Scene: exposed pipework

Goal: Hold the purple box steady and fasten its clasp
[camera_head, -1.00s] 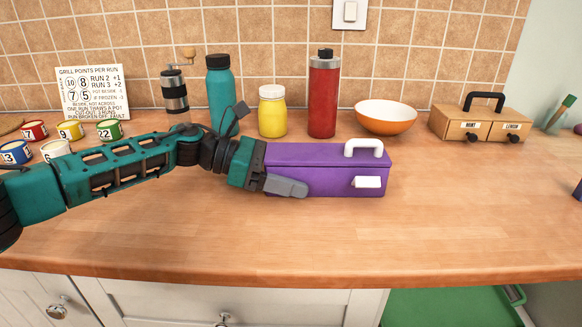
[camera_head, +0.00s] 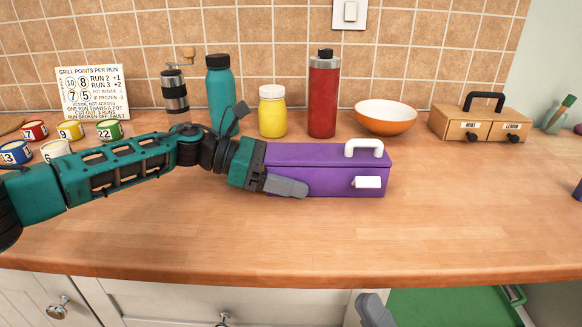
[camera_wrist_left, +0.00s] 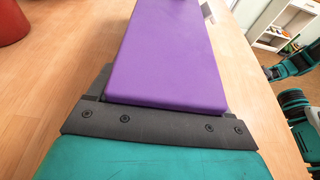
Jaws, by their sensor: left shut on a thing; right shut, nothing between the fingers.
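The purple box (camera_head: 325,180) stands upright on the wooden counter, with a white handle (camera_head: 364,147) on its lid. A white clasp (camera_head: 367,182) sticks out from its front face near the right end. The lid looks down on the box. My left gripper (camera_head: 286,183) is shut on the left end of the box, one finger along its front face. In the left wrist view the purple lid (camera_wrist_left: 168,50) stretches away from the gripper. My right gripper (camera_head: 374,310) just shows at the bottom edge, below the counter front, shut and apart from the box.
Behind the box stand a teal bottle (camera_head: 221,95), a yellow jar (camera_head: 272,112), a red bottle (camera_head: 324,95) and an orange bowl (camera_head: 385,118). A wooden caddy (camera_head: 475,124) is at the back right. The counter in front and right of the box is clear.

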